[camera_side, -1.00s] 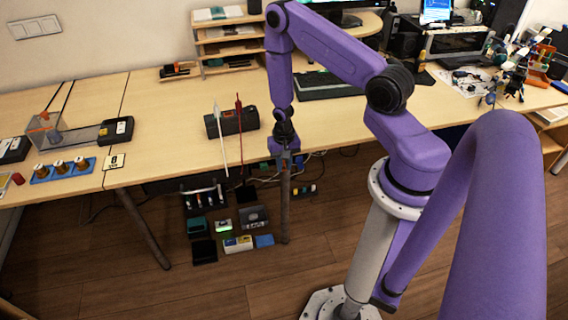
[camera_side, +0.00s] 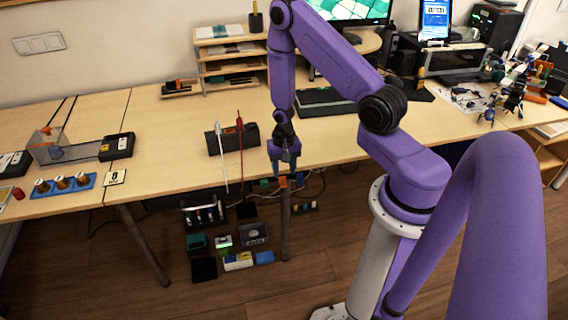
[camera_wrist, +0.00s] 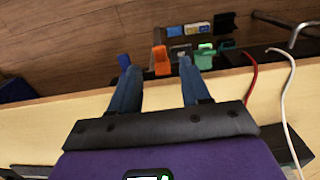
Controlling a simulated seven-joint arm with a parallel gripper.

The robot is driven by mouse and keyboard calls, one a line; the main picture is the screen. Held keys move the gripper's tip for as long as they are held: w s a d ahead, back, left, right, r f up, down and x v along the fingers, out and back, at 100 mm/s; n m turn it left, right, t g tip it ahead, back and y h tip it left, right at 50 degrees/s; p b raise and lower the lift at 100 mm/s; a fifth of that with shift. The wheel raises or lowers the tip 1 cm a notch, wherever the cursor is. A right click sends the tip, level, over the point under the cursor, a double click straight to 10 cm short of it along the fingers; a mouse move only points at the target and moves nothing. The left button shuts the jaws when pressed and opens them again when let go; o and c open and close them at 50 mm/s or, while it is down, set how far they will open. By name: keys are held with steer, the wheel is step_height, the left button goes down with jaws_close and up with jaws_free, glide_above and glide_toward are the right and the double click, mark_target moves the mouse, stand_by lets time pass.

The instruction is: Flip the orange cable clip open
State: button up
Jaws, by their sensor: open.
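The orange cable clip (camera_wrist: 161,60) stands at the table edge in the wrist view, between and just beyond my fingertips. In the side view the orange clip (camera_side: 283,182) is a small patch at the front table edge, just below my gripper (camera_side: 284,166). In the wrist view my gripper (camera_wrist: 158,72) is open, its two blue-grey fingers apart with nothing held between them. The clip looks raised from the edge, but its hinge and latch are too small to make out.
A red cable (camera_wrist: 250,85) and a white cable (camera_wrist: 287,90) run at the right. Several small boxes lie below the edge.

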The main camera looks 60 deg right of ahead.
steer(key=shift+r, duration=1.05)
steer(key=shift+r, duration=0.1)
